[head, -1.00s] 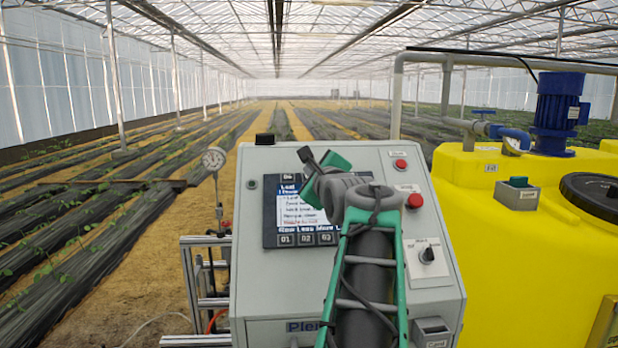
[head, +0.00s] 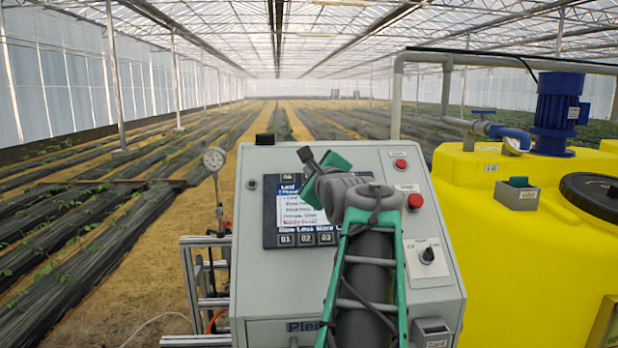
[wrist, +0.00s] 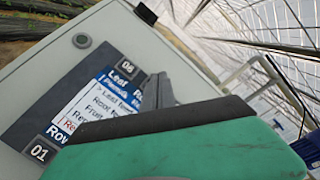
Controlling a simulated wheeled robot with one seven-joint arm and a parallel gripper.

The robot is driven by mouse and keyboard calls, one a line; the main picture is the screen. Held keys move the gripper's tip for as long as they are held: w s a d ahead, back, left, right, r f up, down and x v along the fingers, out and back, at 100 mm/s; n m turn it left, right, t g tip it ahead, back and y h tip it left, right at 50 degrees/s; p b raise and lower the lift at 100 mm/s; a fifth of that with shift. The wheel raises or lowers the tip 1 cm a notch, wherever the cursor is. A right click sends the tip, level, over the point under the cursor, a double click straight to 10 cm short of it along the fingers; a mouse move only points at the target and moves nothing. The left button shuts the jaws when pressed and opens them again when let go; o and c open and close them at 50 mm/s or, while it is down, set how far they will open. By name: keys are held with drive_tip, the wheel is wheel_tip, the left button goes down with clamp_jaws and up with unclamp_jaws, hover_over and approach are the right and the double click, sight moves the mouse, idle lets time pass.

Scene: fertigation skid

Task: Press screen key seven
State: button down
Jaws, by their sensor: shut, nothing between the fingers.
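The screen (head: 290,208) is set in the sloping grey panel, with lines of text and numbered keys along its edges. In the head view keys 01 (head: 286,239), 02 (head: 306,238) and 03 (head: 325,237) show below it. One key (wrist: 127,68) shows at the screen's top left corner in the wrist view; its number is hard to read. I cannot make out key seven; my gripper and arm cover the screen's right part and much of its top row. My gripper (wrist: 158,80) is shut and empty, in front of the screen's upper part; contact cannot be told.
The grey panel (head: 265,290) also carries red buttons (head: 414,201) and a black rotary knob (head: 427,256) on the right. A yellow tank (head: 490,240) with a blue motor (head: 558,115) stands right. A gauge (head: 214,159) and metal frame (head: 190,280) stand left.

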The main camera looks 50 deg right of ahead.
drive_tip(key=shift+w+d+f, duration=0.2)
drive_tip(key=shift+d+f, duration=0.05)
drive_tip(key=shift+f, duration=0.05)
drive_tip(key=shift+w+d+f, duration=0.15)
drive_tip(key=shift+w+f, duration=0.05)
drive_tip(key=shift+f, duration=0.1)
idle(0.8)
idle(0.4)
drive_tip(key=shift+s+a+r, duration=0.35)
drive_tip(key=shift+s+r, duration=0.05)
drive_tip(key=shift+r, duration=0.15)
drive_tip(key=s+r, duration=0.1)
drive_tip(key=a+r+p, duration=0.1)
drive_tip(key=s+a+r, duration=0.1)
drive_tip(key=shift+s+r, duration=0.3)
drive_tip(key=shift+r, duration=0.05)
